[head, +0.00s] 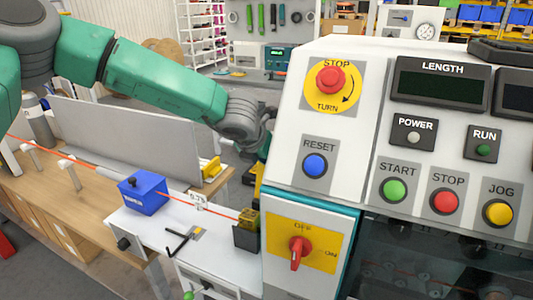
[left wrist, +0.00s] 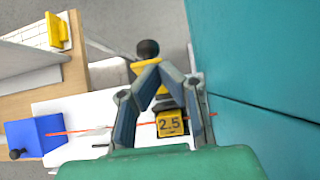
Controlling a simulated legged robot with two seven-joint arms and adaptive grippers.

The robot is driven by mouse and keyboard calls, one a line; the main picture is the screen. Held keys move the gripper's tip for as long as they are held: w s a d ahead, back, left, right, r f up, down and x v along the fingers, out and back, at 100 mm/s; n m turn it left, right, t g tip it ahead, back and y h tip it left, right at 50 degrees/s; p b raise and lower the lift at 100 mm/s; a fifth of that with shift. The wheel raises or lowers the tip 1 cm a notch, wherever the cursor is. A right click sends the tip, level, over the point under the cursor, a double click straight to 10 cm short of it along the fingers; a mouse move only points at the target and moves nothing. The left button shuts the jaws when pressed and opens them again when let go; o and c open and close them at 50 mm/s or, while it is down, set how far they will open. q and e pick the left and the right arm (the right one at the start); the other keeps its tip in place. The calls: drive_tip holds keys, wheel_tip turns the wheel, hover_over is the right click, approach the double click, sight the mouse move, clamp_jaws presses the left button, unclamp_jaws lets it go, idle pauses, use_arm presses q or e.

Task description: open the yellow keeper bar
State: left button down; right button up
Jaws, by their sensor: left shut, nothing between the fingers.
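The yellow keeper bar (left wrist: 150,64) appears in the left wrist view as a short yellow piece with a black knob (left wrist: 147,48) at its far end. My left gripper (left wrist: 158,70) is shut and empty, its fingertips over or beside the bar; I cannot tell whether they touch. The fingers cover part of the bar. A yellow block marked 2.5 (left wrist: 171,123) sits nearer, between the fingers' lower links. In the head view a yellow and black piece (head: 257,181) shows beside the machine, partly hidden by it. My right gripper is not in view.
The control cabinet (head: 340,150) stands close on the right, its teal side (left wrist: 260,60) beside my gripper. An orange cable (head: 60,150) runs through a blue block (head: 143,194) to the 2.5 block. A black hex key (head: 180,242) lies on the white plate.

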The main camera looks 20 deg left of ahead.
use_arm(q)
drive_tip(key=shift+w+a+g, duration=0.25)
drive_tip(key=shift+a+g, duration=0.05)
drive_tip(key=shift+a, duration=0.1)
drive_tip(key=shift+a+f+p, duration=0.2)
drive_tip(key=shift+a+p, duration=0.15)
drive_tip(key=shift+a, duration=0.1)
drive_tip(key=shift+d, duration=0.4)
drive_tip(key=v, duration=1.2)
drive_tip(key=shift+w, duration=0.15)
